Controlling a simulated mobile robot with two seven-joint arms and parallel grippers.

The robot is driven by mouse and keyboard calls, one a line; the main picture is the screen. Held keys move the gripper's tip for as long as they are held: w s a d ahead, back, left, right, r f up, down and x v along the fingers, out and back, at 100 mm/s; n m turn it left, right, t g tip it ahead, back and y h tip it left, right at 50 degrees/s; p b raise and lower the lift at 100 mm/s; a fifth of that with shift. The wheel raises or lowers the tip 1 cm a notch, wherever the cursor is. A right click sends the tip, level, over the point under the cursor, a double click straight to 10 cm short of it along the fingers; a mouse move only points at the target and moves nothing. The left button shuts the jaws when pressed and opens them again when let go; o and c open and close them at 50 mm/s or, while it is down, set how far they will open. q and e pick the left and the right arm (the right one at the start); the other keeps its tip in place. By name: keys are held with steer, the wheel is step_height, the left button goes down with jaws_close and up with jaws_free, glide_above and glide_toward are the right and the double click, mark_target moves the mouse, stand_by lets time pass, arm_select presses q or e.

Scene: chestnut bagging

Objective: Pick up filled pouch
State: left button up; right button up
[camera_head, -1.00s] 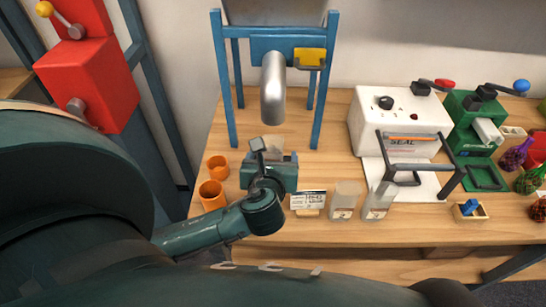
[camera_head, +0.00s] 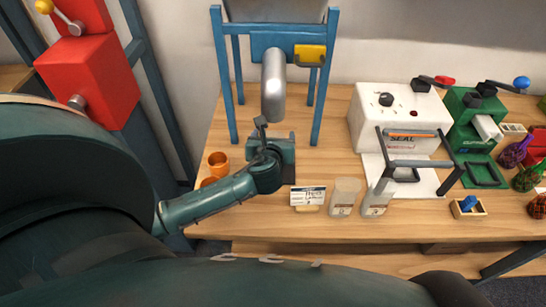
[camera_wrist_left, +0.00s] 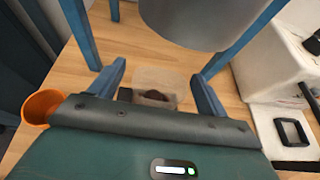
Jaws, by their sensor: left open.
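A clear pouch (camera_wrist_left: 155,88) with dark brown contents stands on the table below the metal spout (camera_head: 273,88), in the left wrist view. My left gripper (camera_wrist_left: 158,80) is open, with one finger on each side of the pouch and visible gaps to it. In the head view, my left gripper (camera_head: 262,128) is under the spout, inside the blue frame (camera_head: 225,85). The pouch is hidden there behind my gripper and wrist. My right gripper does not show.
Orange cups (camera_head: 218,162) stand left of my forearm. A label card (camera_head: 308,196) and two translucent pouches (camera_head: 345,196) (camera_head: 376,199) stand to the right. Farther right are the white sealer (camera_head: 400,108) and a green machine (camera_head: 462,128). The frame's posts and spout closely surround my gripper.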

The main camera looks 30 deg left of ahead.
arm_select(q)
steer(key=shift+c, duration=0.4)
steer(key=c, duration=1.3)
